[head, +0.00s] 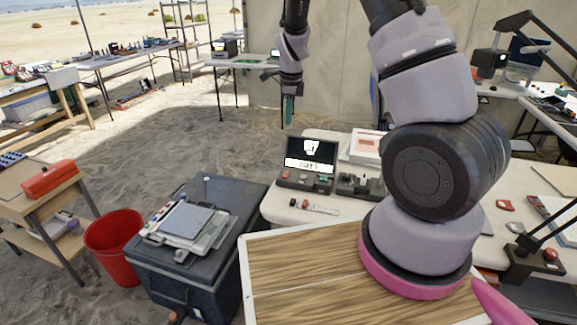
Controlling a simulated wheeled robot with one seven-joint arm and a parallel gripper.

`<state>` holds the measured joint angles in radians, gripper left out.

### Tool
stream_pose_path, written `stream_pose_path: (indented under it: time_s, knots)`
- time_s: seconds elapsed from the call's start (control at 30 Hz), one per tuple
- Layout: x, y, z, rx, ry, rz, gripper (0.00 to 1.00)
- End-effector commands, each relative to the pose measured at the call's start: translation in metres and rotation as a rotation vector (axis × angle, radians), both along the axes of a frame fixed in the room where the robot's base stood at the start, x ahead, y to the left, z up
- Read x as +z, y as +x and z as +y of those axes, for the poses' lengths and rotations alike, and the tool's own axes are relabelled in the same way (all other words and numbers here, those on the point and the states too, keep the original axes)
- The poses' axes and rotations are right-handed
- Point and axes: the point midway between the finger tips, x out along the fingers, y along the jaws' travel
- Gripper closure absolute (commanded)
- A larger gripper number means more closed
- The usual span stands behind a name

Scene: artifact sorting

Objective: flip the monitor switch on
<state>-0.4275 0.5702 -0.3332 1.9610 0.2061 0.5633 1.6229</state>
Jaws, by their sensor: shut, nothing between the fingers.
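A small monitor (311,155) with a lit dark screen and a white picture on it stands on a white table (276,208). Below its screen is a dark base (306,181) with small red and light controls; which one is the switch is too small to tell. A second dark control box (359,186) sits just right of it. My gripper (288,118) hangs pointing down, above and slightly left of the monitor in the picture, apart from it. It is shut and empty. My arm covers part of the table to the right.
A white strip with small buttons (314,206) lies in front of the monitor. A dark case (205,270) carrying a scale-like device (187,222) stands at left, beside a red bucket (114,240). Sandy floor is open behind. Lamps (487,62) and clutter stand at right.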

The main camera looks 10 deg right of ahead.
Motion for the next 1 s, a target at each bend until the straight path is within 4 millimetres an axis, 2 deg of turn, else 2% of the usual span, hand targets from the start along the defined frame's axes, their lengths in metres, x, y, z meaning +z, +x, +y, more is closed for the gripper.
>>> stream_pose_path:
  time_s: [0.03,0.1,0.2,0.3,0.8,1.0]
  knots:
    - [-0.019,0.004,0.001,-0.036,-0.015,0.013,1.00]
    - [-0.038,0.008,0.003,-0.086,-0.029,0.022,1.00]
    - [-0.058,0.013,0.003,-0.143,-0.045,0.028,1.00]
    - [-0.071,0.015,0.004,-0.177,-0.055,0.030,1.00]
    - [-0.079,0.016,0.003,-0.196,-0.060,0.031,1.00]
    - [-0.103,0.019,0.000,-0.195,-0.061,0.034,1.00]
